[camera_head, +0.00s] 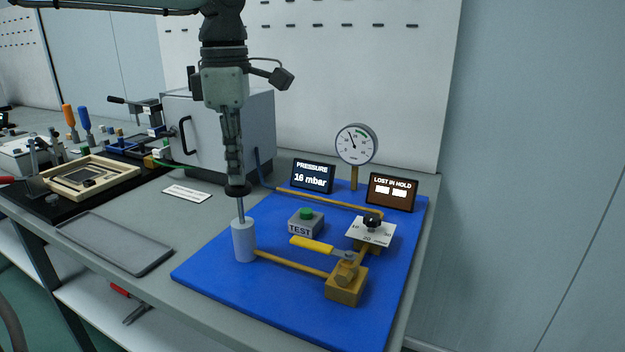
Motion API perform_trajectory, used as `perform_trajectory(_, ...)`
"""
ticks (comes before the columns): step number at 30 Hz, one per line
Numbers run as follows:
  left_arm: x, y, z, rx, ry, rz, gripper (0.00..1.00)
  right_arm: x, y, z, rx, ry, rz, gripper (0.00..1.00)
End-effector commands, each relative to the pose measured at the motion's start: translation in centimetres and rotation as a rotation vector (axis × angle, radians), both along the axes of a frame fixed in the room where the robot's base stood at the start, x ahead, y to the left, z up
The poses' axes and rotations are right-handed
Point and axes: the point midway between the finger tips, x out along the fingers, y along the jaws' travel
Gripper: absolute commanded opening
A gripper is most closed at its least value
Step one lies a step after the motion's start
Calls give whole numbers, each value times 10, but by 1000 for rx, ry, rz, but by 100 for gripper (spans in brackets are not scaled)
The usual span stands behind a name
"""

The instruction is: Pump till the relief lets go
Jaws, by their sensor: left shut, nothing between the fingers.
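My left gripper (234,178) points straight down and is shut, its fingertips at the black knob (237,191) of the pump. The pump's thin rod stands well out of its grey cylinder (243,241). The pressure display (312,178) reads 16 mbar. The "lost in hold" display (391,192) shows blank blocks. A white scale plate (371,232) carries a black knob (372,221). A brass valve block (346,283) has a yellow lever (312,245). My right gripper is out of view.
The blue panel (220,275) bears brass pipes and a TEST box (306,224) with a green button. A grey tray (112,242) lies to the left. A grey cabinet (230,125) stands close behind my gripper. Tools and a wooden frame (95,172) are at far left.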

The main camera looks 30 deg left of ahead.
Motion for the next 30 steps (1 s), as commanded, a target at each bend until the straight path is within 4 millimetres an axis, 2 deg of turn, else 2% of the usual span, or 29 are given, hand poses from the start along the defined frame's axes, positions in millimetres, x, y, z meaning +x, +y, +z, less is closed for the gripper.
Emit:
perform_trajectory(20,-1,0,-44,-1,3,0,0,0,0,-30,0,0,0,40)
perform_trajectory(26,-1,0,-38,0,2,0,0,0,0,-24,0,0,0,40)
perform_trajectory(30,0,0,-24,0,2,0,0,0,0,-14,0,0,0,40)
